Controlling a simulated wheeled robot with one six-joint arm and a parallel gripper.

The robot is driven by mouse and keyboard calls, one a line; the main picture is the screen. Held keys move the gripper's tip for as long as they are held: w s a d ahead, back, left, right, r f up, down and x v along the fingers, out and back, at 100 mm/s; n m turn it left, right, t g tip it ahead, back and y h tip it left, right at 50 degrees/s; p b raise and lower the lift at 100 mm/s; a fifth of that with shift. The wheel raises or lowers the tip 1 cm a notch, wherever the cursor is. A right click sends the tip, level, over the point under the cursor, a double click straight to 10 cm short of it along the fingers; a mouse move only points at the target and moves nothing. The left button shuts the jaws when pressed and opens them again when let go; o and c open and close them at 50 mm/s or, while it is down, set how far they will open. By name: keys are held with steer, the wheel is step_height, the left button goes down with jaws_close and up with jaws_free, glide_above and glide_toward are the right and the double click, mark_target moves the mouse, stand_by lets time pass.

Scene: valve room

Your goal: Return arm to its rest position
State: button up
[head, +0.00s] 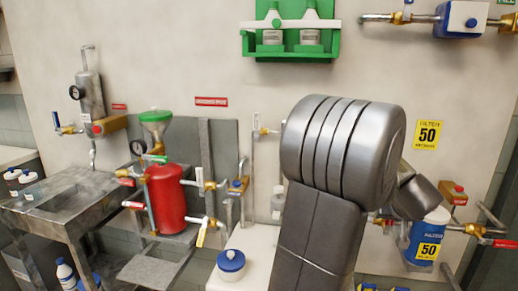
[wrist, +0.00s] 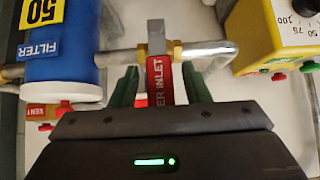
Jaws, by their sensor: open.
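My gripper (wrist: 160,78) shows in the wrist view with its two green fingers apart. A red valve handle (wrist: 160,82) with white lettering ending in "ER INLET" stands between the fingers. I cannot tell whether either finger touches it. The handle sits by a brass fitting (wrist: 174,49) on a grey pipe. In the head view my large grey arm stands right of centre and reaches toward the wall; the gripper is hidden there.
A blue filter (wrist: 62,68) with a yellow 50 label is close left of the gripper; it also shows in the head view (head: 422,238). A yellow dial box (wrist: 270,35) is at right. A red tank (head: 166,198) and a metal table (head: 60,200) stand left.

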steer(key=shift+r, duration=0.1)
steer(key=v, duration=1.3)
steer(key=w+d+f+h+p, duration=0.1)
steer(key=w+f+p, duration=0.3)
steer(key=w+f, duration=0.5)
steer(key=shift+n, duration=0.4)
steer(key=shift+w+f, duration=0.1)
steer(key=shift+f, duration=0.1)
